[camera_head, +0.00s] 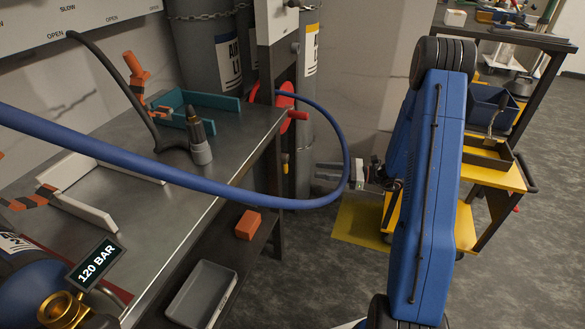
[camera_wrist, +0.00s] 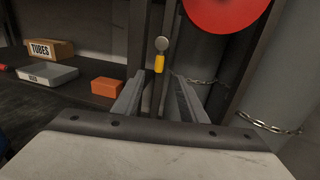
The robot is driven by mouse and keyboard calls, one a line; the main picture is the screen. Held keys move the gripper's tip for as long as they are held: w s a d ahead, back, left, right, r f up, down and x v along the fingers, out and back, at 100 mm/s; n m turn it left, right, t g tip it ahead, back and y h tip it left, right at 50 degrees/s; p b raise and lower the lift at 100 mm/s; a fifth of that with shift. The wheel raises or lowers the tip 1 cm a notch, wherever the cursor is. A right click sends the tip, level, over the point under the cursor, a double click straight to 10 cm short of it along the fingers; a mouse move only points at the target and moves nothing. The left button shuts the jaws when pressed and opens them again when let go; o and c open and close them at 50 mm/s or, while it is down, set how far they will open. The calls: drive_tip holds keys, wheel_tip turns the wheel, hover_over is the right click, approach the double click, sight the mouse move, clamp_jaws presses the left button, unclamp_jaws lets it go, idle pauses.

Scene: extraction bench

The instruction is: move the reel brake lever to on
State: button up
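The reel brake lever appears to be the small lever with a yellow sleeve and grey round end (camera_wrist: 160,57), in front of dark posts below the red reel (camera_wrist: 224,8). In the head view, its yellow part (camera_head: 285,168) shows below the red reel (camera_head: 286,94), beside the bench leg. I see no on or off mark. My gripper (camera_head: 323,172) points left toward the lever, with a gap between them. In the wrist view, the two fingers of my gripper (camera_wrist: 158,80) are apart and empty, with the lever beyond and between their tips.
A blue hose (camera_head: 230,190) loops from the reel in front of the bench (camera_head: 180,215). Chained grey cylinders (camera_wrist: 285,90) stand right of the lever. An orange block (camera_wrist: 108,86), a grey tray (camera_wrist: 47,75) and a TUBES box (camera_wrist: 50,48) lie on the lower shelf.

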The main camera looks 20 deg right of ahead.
drive_tip(key=x, duration=1.2)
clamp_jaws()
